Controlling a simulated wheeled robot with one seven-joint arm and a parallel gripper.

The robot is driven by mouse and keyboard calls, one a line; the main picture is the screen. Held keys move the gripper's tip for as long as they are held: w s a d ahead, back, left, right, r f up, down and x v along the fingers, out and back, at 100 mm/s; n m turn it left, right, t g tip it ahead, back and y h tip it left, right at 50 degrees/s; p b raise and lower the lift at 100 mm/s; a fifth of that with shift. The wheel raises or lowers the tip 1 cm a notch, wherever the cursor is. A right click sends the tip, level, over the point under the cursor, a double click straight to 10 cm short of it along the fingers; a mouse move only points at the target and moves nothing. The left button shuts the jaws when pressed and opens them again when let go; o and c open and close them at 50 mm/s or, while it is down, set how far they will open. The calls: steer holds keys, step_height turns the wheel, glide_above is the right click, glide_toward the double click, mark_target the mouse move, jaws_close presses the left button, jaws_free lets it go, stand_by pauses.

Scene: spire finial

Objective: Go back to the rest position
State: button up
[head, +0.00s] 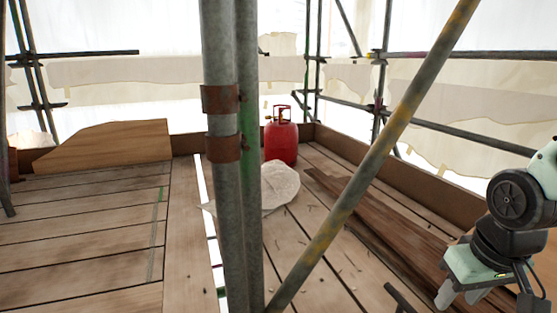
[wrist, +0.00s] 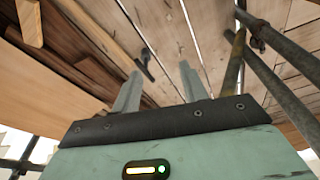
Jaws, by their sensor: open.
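My gripper (head: 483,298) is at the lower right in the head view, with the arm folded above it. In the wrist view my gripper (wrist: 160,88) shows two pale fingers spread apart with nothing between them. It is open and empty, above the plank floor. In the head view the fingertips point down and are partly cut by the picture edge.
Steel uprights (head: 230,140) stand close in front, and a rusty diagonal tube (head: 385,145) crosses toward my arm. A red gas bottle (head: 281,142), a pale sack (head: 272,188) and stacked dark boards (head: 385,215) lie beyond. Floor planks (head: 80,240) are clear at left.

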steer(key=s+a+r+n+g+p, duration=0.2)
steer(key=s+a+r+n+p, duration=0.5)
steer(key=s+a+r+p, duration=0.7)
step_height(320, 180, up, 37)
steer(key=w+a+p, duration=0.1)
steer(key=p, duration=3.2)
steer(key=shift+w+a+p, duration=0.2)
steer(key=shift+w+p, duration=0.1)
